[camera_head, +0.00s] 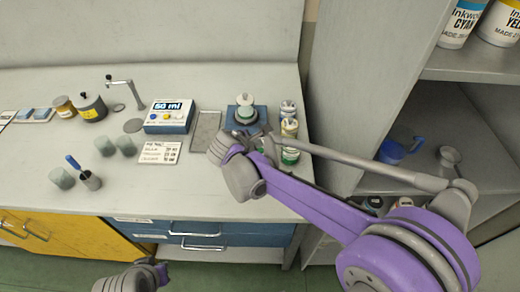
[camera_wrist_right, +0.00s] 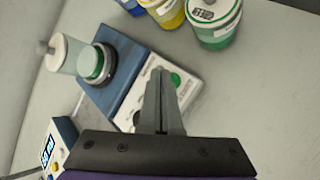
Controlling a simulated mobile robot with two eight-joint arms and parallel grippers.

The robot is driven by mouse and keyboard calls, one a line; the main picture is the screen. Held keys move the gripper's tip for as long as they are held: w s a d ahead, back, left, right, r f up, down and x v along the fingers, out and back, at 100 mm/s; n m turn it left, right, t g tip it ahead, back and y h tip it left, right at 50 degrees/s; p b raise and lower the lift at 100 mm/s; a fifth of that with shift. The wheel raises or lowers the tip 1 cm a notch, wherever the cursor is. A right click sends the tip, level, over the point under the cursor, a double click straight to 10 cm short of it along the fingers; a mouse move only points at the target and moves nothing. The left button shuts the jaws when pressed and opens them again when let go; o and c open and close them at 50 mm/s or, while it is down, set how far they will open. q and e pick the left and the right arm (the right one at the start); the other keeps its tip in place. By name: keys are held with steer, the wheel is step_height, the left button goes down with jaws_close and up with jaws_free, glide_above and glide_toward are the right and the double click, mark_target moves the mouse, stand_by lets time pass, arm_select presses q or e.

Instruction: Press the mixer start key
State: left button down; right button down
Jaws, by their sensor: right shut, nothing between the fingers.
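The mixer is a blue unit (camera_head: 262,112) near the bench's back right, with a clear jar with green contents (camera_head: 245,114) on top. In the right wrist view the mixer (camera_wrist_right: 126,60) has a pale sloped front panel with a round green key (camera_wrist_right: 176,79). My right gripper (camera_wrist_right: 160,76) is shut and empty, with its fingertips over that panel, just beside the green key. I cannot tell whether they touch the panel. In the head view my right wrist hides the mixer's front. My left gripper cannot be made out.
Several colored ink jars (camera_head: 289,130) stand right of the mixer, close to my arm. A shelf unit (camera_head: 342,105) stands at right.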

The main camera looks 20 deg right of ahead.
steer(key=shift+f, duration=0.1)
stand_by(0.4)
steer(key=shift+f+b, duration=0.3)
steer(key=shift+f, duration=0.05)
